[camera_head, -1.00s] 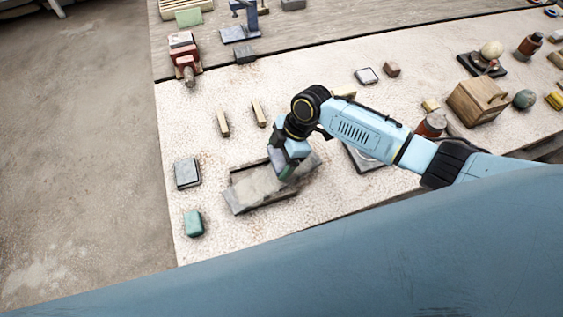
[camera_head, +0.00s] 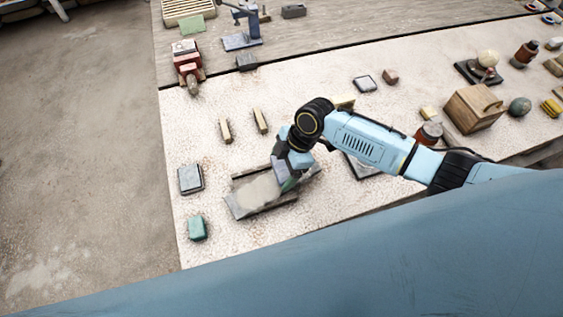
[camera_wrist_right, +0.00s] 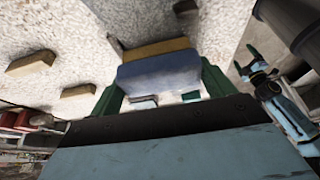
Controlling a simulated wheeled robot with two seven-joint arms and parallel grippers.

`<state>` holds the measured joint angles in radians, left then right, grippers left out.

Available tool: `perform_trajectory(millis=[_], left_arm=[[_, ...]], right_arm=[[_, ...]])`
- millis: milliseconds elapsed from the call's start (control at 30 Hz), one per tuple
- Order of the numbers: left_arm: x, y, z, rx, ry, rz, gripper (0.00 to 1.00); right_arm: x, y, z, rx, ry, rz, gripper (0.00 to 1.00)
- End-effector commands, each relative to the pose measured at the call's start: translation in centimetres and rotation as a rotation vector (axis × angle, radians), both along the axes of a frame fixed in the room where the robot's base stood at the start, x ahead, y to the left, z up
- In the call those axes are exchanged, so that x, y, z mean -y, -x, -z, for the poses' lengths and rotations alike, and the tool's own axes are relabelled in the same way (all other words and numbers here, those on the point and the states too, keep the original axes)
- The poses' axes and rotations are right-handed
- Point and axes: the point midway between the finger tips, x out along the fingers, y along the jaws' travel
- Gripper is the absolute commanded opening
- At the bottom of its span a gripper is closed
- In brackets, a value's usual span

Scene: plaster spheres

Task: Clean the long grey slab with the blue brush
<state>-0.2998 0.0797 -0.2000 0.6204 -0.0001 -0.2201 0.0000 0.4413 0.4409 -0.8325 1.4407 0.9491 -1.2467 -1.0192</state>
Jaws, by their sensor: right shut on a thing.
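My right gripper (camera_head: 287,180) is low over the right part of the long grey slab (camera_head: 243,211), which lies on the pale table and has a lighter patch on its middle. In the right wrist view, the gripper's green fingers (camera_wrist_right: 158,95) are shut on the blue brush (camera_wrist_right: 160,75). The brush has a tan bristle strip along its far side, by the grey slab surface (camera_wrist_right: 150,22). Whether the bristles touch the slab is hard to tell. My left gripper (camera_wrist_right: 246,58) shows small at the right of the wrist view, with its fingers apart.
A green block (camera_head: 197,227) and a grey square block (camera_head: 190,178) lie left of the slab. Two small tan sticks (camera_head: 226,131) (camera_head: 261,120) lie behind it. A wooden box (camera_head: 474,108) and a red-brown jar (camera_head: 429,133) stand to the right. The table's left front is mostly clear.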

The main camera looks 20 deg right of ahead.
Motion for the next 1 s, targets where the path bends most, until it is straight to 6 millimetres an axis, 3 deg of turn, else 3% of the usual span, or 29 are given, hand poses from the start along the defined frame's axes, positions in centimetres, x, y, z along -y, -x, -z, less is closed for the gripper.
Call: perform_trajectory(millis=[1000], left_arm=[[0.0,0.0,0.7,0.000,0.000,0.000,0.90]], right_arm=[[-0.1,0.0,1.2,-0.001,-0.001,0.001,0.63]])
